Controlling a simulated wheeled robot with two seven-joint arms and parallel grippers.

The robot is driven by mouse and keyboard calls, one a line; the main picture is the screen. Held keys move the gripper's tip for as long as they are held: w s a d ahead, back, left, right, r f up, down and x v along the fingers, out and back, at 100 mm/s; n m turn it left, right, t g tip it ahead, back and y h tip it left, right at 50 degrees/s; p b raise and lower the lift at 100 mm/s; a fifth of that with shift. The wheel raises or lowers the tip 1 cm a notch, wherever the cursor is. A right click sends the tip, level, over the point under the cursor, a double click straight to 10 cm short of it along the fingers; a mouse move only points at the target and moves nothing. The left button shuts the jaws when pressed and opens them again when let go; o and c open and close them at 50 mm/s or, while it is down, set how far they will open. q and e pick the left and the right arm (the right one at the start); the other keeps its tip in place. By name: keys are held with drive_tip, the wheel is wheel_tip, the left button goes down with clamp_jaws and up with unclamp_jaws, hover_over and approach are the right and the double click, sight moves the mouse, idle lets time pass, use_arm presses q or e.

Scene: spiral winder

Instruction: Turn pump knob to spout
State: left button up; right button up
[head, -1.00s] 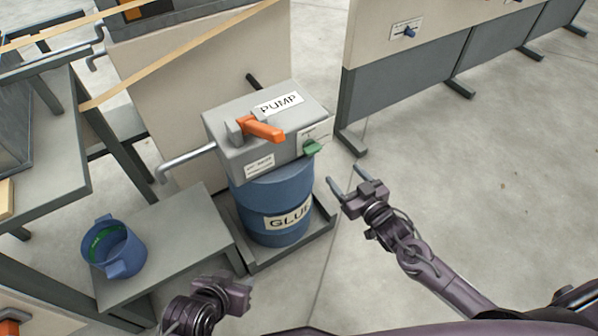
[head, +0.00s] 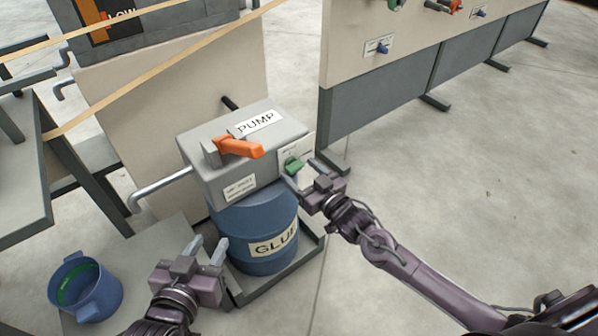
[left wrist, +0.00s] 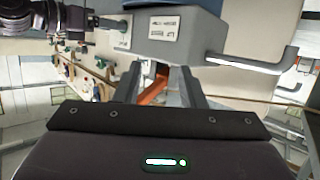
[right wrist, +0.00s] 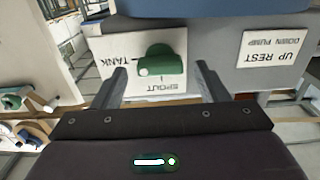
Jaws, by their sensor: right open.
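The grey pump box (head: 262,122) sits on a blue glue drum (head: 262,228). The green knob (head: 292,165) is on its right-hand plate; in the right wrist view the knob (right wrist: 160,64) is between my open fingers, with space on both sides. The plate reads TANK beside the knob and SPOUT at its other edge, upside down in that view. My right gripper (head: 303,172) is open in front of the knob. My left gripper (head: 208,250) is open and empty in front of the drum. An orange lever (head: 240,148) is on the box top.
A blue bucket (head: 88,292) stands on a low grey table at lower left. A spout pipe (head: 160,188) sticks out left of the box. A panel with small knobs (head: 379,47) stands behind at right.

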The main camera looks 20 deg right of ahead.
drive_tip(key=shift+w+a, duration=0.25)
drive_tip(key=shift+w, duration=0.4)
use_arm(q)
drive_tip(key=r, duration=0.1)
drive_tip(key=w+r+t, duration=0.1)
drive_tip(key=r, duration=0.1)
drive_tip(key=shift+t, duration=0.3)
drive_tip(key=shift+f+h, duration=0.1)
drive_tip(key=shift+h, duration=0.2)
use_arm(e)
drive_tip(key=c, duration=1)
